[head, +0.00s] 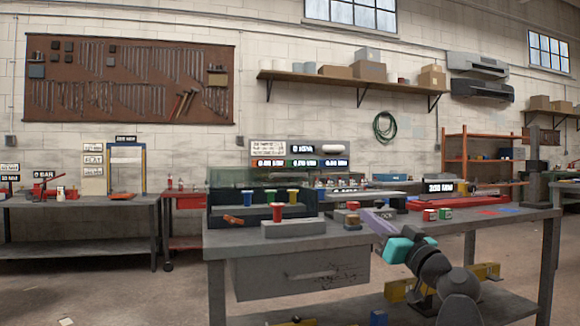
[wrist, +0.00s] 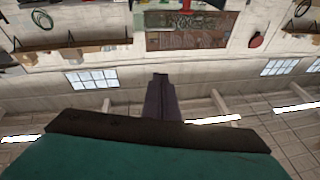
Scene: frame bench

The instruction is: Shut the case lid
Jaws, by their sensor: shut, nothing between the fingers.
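A dark case (head: 215,222) with a see-through green upper part (head: 232,178) stands on the left of the grey workbench (head: 400,225). The green panel seems to stand up at the back; its exact angle is hard to tell. My gripper (head: 370,215), with purple fingers and a teal body, is to the right of the case, apart from it, and points up and left. Its fingers are together and empty. The wrist view shows the shut fingers (wrist: 160,85) against wall, ceiling and windows; the case is not in that view.
Small red and green cans (head: 445,214) and a red tray (head: 445,202) lie to the right. A drawer (head: 300,272) hangs below the bench top.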

